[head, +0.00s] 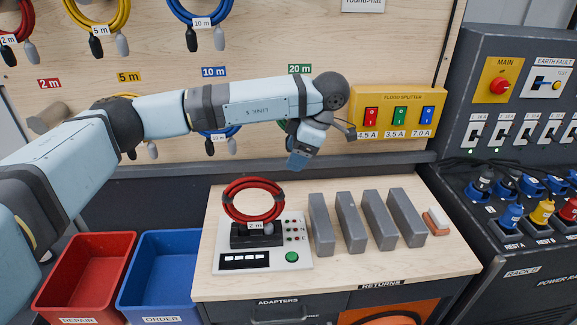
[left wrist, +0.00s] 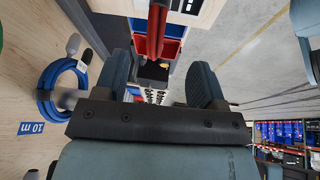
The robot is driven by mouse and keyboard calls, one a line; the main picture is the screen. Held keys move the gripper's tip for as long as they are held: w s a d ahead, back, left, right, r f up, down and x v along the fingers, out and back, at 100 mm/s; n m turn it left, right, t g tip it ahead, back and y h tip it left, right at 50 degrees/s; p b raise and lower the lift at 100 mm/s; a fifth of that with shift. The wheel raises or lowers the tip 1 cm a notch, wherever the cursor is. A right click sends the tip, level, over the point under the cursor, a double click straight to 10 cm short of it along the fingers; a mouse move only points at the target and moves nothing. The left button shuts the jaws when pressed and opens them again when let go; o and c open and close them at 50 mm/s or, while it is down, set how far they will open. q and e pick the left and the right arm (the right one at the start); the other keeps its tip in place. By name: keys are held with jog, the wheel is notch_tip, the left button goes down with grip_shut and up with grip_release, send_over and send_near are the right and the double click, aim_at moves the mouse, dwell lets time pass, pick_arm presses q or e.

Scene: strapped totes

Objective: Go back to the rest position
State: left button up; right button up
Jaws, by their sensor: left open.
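My left arm reaches in from the left across the front of the pegboard in the head view. My left gripper (head: 300,160) hangs at its end, behind and above the bench, clear of the red coil. In the left wrist view my left gripper (left wrist: 160,85) shows two separated fingers with nothing held between them. The red cable coil (head: 253,200), tagged 2 m, stands upright in a black holder on the white tester (head: 262,258). My right gripper is not in view.
Several grey blocks (head: 350,222) stand on the bench right of the tester. The yellow flood splitter (head: 398,118) is close right of my gripper. Coils hang on the pegboard (head: 180,60). A red bin (head: 85,275) and a blue bin (head: 165,272) sit left of the bench.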

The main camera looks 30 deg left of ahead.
pick_arm(q)
jog(key=s+d+f+g+h, duration=0.1)
jog(key=s+d+f+h, duration=0.2)
jog(key=d, duration=0.3)
jog(key=s+d+f+m+g+h+p, duration=0.1)
jog(key=s+d+f+h, duration=0.2)
jog(key=d+f, duration=0.15)
jog(key=s+d+f+g+h, duration=0.1)
jog(key=s+d+f+h, duration=0.15)
jog(key=d, duration=0.45)
jog(key=s+d+r+n+h+p, duration=0.25)
jog(key=s+d+n+h, duration=0.6)
jog(key=d+h, duration=0.5)
jog(key=a+f+n+t+y, duration=0.45)
jog(key=a+n+t, duration=0.4)
jog(key=n, duration=0.65)
jog(key=a+f+n+t+y, duration=0.3)
jog(key=a+f+n+t, duration=0.25)
jog(key=n+t, duration=0.75)
jog(key=s+a+f+n+g+y+p, duration=0.1)
jog(key=s+a+f+n+g+y, duration=0.5)
jog(key=s+a+f+n, duration=0.4)
jog(key=s+f+y, duration=0.1)
jog(key=s+f, duration=0.3)
jog(key=shift+a, duration=0.15)
